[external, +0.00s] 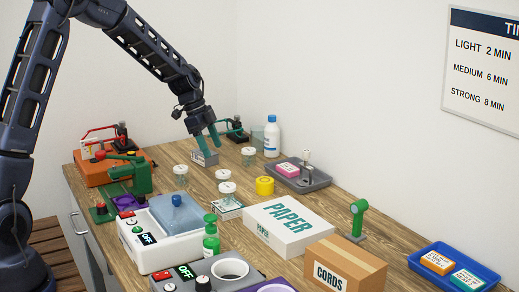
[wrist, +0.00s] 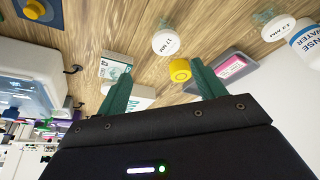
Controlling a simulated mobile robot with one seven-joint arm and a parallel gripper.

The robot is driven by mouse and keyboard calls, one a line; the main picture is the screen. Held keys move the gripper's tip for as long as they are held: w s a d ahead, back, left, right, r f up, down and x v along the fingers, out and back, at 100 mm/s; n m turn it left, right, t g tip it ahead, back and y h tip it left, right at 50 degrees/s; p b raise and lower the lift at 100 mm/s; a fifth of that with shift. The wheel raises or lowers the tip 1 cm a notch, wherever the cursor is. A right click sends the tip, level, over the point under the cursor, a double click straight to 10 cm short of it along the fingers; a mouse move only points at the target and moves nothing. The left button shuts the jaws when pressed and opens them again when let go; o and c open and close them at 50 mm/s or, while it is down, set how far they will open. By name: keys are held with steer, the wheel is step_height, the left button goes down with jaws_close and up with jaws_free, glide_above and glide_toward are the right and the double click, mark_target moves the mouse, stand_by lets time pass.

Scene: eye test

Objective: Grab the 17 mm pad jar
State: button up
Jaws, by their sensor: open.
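My gripper (external: 208,150) is open, its green fingers pointing down over the back of the table. It also shows in the wrist view (wrist: 162,68), with nothing between the fingers. The 17 mm jar (wrist: 166,42) has a white lid marked "17 MM" and stands on the wood beyond the fingertips, near the yellow tape roll (wrist: 179,70). In the external view it seems to be the clear jar (external: 224,175) left of the tape; its label is unreadable there. Another jar (wrist: 275,28) reads "13 MM".
Another white-lidded jar (external: 227,190) stands by a printed card, and one more (external: 180,170) stands to the left. A grey tray (external: 318,180), a water bottle (external: 272,136), a paper box (external: 288,228) and a white bath unit (external: 165,240) surround the jars.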

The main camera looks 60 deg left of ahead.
mark_target(221, 172)
steer(key=x, duration=0.4)
steer(key=a+x, duration=0.1)
steer(key=x, duration=0.1)
steer(key=shift+w+f, duration=0.1)
steer(key=shift+w, duration=0.1)
steer(key=shift+a+x, duration=0.15)
steer(key=shift+x, duration=1.25)
steer(key=shift+a+x, duration=0.2)
steer(key=shift+x, duration=1.2)
steer(key=shift+c, duration=0.2)
steer(key=c, duration=1)
